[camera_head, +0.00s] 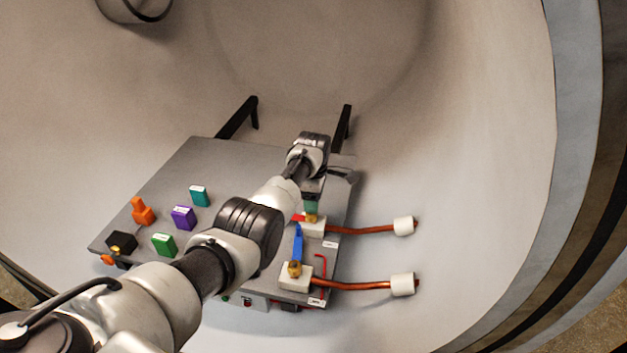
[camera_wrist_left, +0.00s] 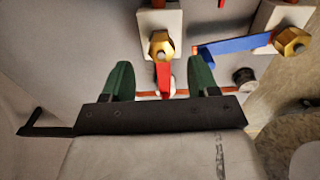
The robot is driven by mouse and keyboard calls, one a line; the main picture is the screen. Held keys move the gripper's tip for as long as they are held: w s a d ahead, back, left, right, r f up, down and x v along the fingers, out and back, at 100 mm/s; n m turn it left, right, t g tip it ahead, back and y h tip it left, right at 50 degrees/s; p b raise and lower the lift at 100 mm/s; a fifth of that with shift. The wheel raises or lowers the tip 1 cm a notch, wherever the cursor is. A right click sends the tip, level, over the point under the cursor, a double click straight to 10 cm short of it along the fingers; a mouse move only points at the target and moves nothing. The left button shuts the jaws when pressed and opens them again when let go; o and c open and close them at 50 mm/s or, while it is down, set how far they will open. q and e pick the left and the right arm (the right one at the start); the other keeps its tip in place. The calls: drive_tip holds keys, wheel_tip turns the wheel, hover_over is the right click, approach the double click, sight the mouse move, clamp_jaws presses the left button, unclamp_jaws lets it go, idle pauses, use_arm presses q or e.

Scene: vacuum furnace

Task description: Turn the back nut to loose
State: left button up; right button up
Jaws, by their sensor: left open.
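The back nut (camera_head: 311,218) is gold and sits on a white block with a red handle beside it, at the board's right side. In the left wrist view this nut (camera_wrist_left: 162,44) shows just beyond the fingertips, with the red handle (camera_wrist_left: 164,80) between the fingers. My left gripper (camera_wrist_left: 161,65) is open, its two green fingers apart on either side and not closed on the nut. In the head view the left gripper (camera_head: 312,206) is right above the back nut and partly hides it. My right gripper is not in view.
The front nut (camera_head: 294,268), also gold, has a blue handle (camera_head: 298,243) close to the back nut. Copper pipes (camera_head: 360,230) run right to white end caps. Several coloured blocks stand on the left of the grey board (camera_head: 200,160). The curved chamber wall surrounds it.

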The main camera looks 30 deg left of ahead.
use_arm(q)
drive_tip(key=shift+r, duration=2.7)
drive_tip(key=shift+f, duration=0.1)
